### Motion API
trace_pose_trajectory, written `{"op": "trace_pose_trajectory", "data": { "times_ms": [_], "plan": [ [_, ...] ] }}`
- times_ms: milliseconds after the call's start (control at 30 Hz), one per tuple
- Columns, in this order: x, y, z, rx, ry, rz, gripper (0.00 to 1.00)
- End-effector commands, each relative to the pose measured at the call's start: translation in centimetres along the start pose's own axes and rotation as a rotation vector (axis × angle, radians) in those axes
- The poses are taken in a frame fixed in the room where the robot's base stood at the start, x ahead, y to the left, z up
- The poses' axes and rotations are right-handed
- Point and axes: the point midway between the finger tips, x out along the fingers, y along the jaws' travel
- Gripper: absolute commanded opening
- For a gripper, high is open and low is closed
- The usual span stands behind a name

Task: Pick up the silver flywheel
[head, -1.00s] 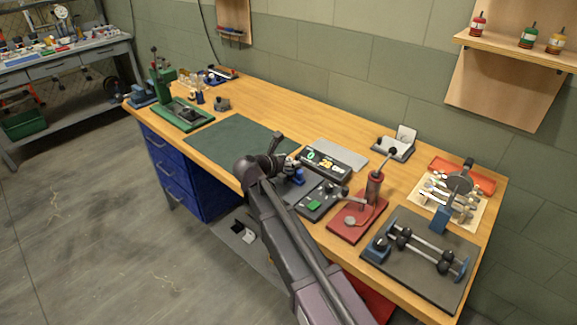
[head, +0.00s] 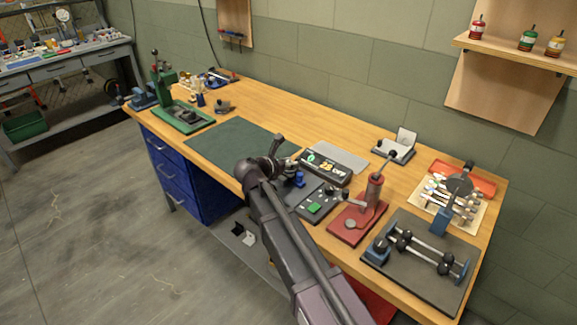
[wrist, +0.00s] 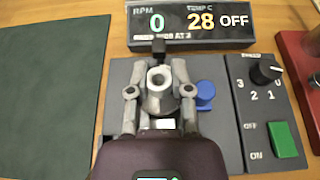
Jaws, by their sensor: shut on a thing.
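In the wrist view my gripper (wrist: 160,100) is shut on a silver round metal part with a hole in its middle, which I take for the silver flywheel (wrist: 158,76). The part sits between the two fingers, over the grey base plate of the test stand (wrist: 118,75). I cannot tell whether it touches the stand below. In the head view my gripper (head: 288,172) is low over the same stand, and my own wrist mostly hides the held part.
A display (wrist: 205,24) reading 0 and 28 OFF stands just behind. A blue knob (wrist: 205,95) is close on the right, then a control panel with a green switch (wrist: 283,139). A red press (head: 371,195) stands farther right. The green mat (wrist: 45,80) at left is clear.

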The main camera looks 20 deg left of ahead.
Motion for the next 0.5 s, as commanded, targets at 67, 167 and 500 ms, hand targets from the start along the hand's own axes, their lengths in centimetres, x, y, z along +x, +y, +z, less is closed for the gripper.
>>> {"op": "trace_pose_trajectory", "data": {
  "times_ms": [67, 167, 500],
  "plan": [
    [0.03, -0.02, -0.16, 0.002, 0.006, 0.0, 0.0],
    [0.03, -0.02, -0.17, 0.002, 0.007, 0.0, 0.0],
    [-0.29, -0.03, 0.67, 0.002, 0.006, -0.001, 0.0]
  ]
}}
